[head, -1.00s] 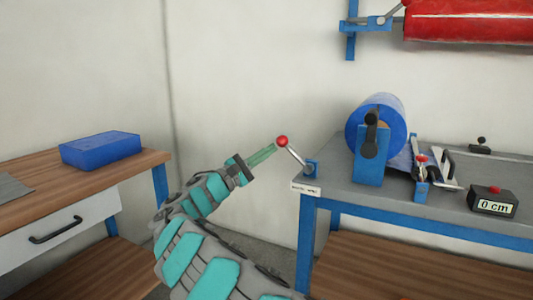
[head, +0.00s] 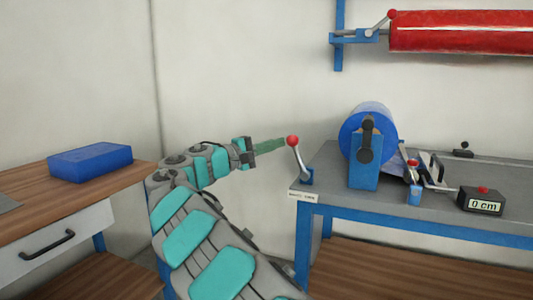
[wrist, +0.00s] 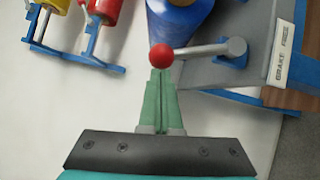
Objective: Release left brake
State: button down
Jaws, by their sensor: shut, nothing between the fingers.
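The brake lever has a red ball knob (head: 292,141) on a metal rod (head: 301,161). It is mounted at the left end of the grey bench, above a small label (head: 303,196). The rod stands nearly upright, leaning left at the top. My gripper (head: 284,143) is shut and empty, its green fingertips at the left side of the knob. In the wrist view the knob (wrist: 161,57) sits right at the tips of the closed fingers (wrist: 160,75); whether they touch is unclear.
A blue roll (head: 370,125) sits on the grey bench (head: 335,172), with a length box (head: 481,200) reading 0 cm. A red roll (head: 460,32) hangs on the wall above. A blue box (head: 90,162) lies on the wooden table at left.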

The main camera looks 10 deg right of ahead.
aim_at(291, 136)
jog(key=shift+s+d+r+m+y+b, duration=0.3)
jog(key=shift+s+d+r+m+y, duration=0.25)
jog(key=shift+d+r+m, duration=0.4)
jog(key=shift+s+d+r+m+g+y+b, duration=0.3)
jog(key=shift+s+d+m+y, duration=0.45)
jog(key=shift+m, duration=0.3)
jog(key=shift+d, duration=0.1)
